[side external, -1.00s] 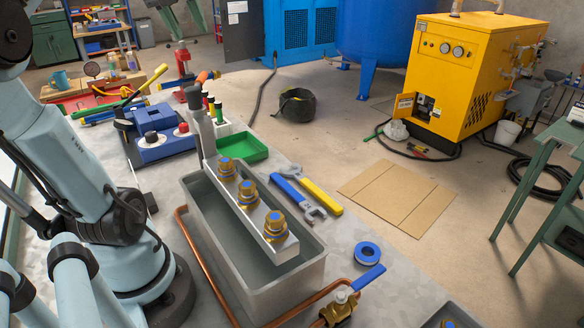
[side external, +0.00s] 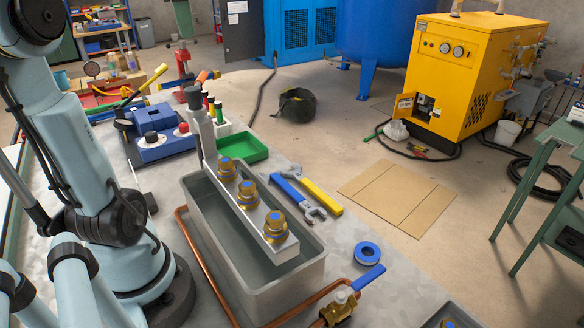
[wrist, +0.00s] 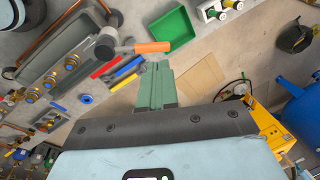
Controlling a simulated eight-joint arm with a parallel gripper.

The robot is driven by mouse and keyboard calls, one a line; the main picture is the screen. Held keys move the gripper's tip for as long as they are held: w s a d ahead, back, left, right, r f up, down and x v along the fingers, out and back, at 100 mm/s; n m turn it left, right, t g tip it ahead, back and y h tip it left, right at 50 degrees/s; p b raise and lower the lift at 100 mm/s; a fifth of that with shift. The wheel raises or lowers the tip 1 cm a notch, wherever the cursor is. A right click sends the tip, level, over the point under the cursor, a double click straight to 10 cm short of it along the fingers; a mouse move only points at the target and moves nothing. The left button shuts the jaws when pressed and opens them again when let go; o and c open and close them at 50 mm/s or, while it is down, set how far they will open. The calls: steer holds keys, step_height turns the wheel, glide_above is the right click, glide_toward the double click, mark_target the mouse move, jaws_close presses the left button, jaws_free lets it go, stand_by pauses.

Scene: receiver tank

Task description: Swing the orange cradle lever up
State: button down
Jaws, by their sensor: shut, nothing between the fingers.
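An orange bar (wrist: 152,47), which looks like the lever's grip, shows in the wrist view. It lies level beside a grey stem and a dark round knob (wrist: 105,40). There, an upright metal post with a black knob (side external: 193,97) stands at the far end of a metal bar with three brass fittings (side external: 248,194), over a grey tub (side external: 300,270). My gripper (wrist: 160,66) is shut and empty. In the wrist view its green fingers appear just below the orange bar; contact is not visible.
A green tray (side external: 240,148) and two wrenches, blue-handled (side external: 287,190) and yellow-handled (side external: 320,197), lie beside the tub. A blue block (side external: 160,140) stands behind. A copper pipe (side external: 200,265) and blue-handled valve (side external: 368,278) border the tub's near end.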

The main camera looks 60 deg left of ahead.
mark_target(199, 83)
step_height(199, 83, down, 9)
steer(key=a+n+g, duration=0.1)
steer(key=n+g, duration=0.3)
steer(key=n, duration=2.9)
steer(key=shift+w+a+n+g, duration=0.15)
steer(key=shift+w+n+g, duration=0.15)
steer(key=shift+g, duration=0.1)
steer(key=shift+f, duration=0.1)
